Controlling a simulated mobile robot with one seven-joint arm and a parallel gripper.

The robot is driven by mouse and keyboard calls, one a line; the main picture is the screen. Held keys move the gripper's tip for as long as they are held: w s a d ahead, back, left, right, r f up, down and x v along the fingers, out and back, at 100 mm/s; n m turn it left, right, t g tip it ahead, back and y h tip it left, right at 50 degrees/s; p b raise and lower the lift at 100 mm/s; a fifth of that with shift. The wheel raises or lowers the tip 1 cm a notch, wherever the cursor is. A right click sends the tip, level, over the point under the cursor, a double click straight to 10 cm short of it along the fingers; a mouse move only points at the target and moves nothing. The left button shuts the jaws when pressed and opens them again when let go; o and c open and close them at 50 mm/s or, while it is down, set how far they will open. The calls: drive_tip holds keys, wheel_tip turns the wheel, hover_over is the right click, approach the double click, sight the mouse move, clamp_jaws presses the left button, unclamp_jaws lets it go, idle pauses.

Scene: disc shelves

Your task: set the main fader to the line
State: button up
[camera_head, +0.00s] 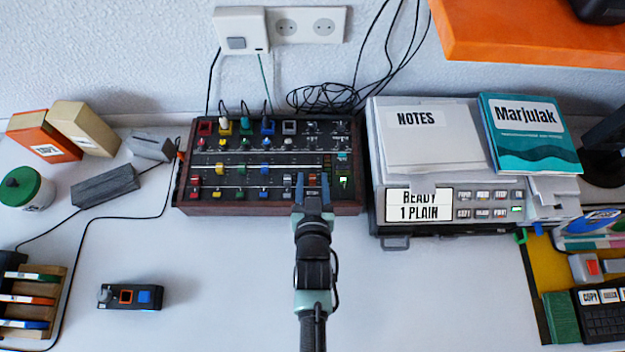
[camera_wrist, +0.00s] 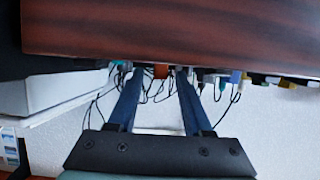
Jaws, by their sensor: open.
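The mixing console (camera_head: 183,190) has a dark panel with coloured knobs and fader caps, pale lines across it and wooden sides. My gripper (camera_head: 312,180) is at the right part of its panel, with two blue fingers apart. In the wrist view my gripper (camera_wrist: 156,70) is open, and an orange cap (camera_wrist: 161,71) shows between the fingertips. It appears to be the main fader's cap; I cannot tell whether the fingers touch it. The console's wooden side (camera_wrist: 170,30) fills the top of that view.
A grey printer (camera_head: 384,222) with papers and a teal book (camera_head: 530,130) stands close to the console's right. Cables (camera_head: 325,98) lie behind it. A small box with buttons (camera_head: 130,296) lies at front left. The table in front of the console is mostly clear.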

clamp_jaws()
idle(1.4)
